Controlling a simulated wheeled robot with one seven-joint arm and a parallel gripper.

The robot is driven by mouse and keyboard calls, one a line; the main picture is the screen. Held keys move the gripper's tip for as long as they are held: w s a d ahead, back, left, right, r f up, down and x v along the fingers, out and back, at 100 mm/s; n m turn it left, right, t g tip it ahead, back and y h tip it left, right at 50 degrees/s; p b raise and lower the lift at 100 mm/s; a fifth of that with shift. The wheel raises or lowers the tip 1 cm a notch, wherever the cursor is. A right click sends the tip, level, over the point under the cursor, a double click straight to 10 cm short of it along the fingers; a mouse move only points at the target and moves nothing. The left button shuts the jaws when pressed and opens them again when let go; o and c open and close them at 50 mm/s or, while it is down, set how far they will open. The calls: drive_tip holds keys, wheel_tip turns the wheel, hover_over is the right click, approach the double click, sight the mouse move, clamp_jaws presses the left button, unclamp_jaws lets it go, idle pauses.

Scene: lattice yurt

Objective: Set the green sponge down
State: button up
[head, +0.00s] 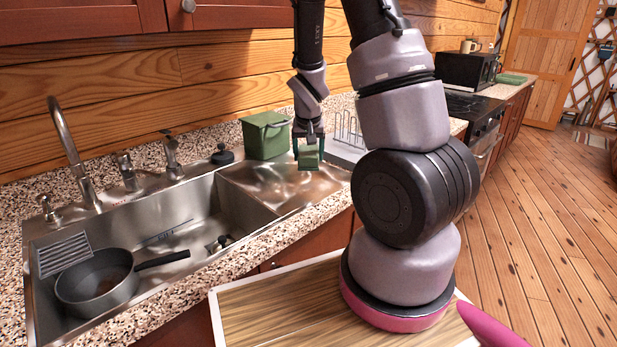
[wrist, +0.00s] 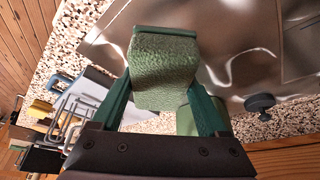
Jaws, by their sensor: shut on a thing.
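The green sponge (wrist: 163,72) is held between the two green fingers of my gripper (wrist: 165,85) in the wrist view. In the head view the sponge (head: 308,157) shows below my gripper (head: 308,143), over the far right end of the metal sink. The gripper is shut on it. The metal drainboard part of the sink (wrist: 235,45) shows behind the sponge in the wrist view. From these views I cannot tell how far the sponge is above the metal.
A green bin (head: 265,136) stands behind my gripper. A dish rack (head: 347,135) is to its right. The sink basin (head: 190,215) holds a pan (head: 97,283) at the near left. A faucet (head: 70,150) rises behind the basin. A speckled counter (head: 200,150) surrounds the sink.

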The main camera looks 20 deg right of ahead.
sight(311, 184)
drive_tip(key=f, duration=0.2)
drive_tip(key=d+f, duration=0.1)
drive_tip(key=f, duration=0.1)
wheel_tip(311, 184, down, 3)
drive_tip(key=shift+f, duration=0.15)
drive_tip(key=shift+a+f, duration=0.1)
drive_tip(key=shift+f, duration=0.25)
drive_tip(key=o, duration=1.2)
drive_tip(key=shift+f, duration=0.15)
drive_tip(key=shift+o, duration=0.2)
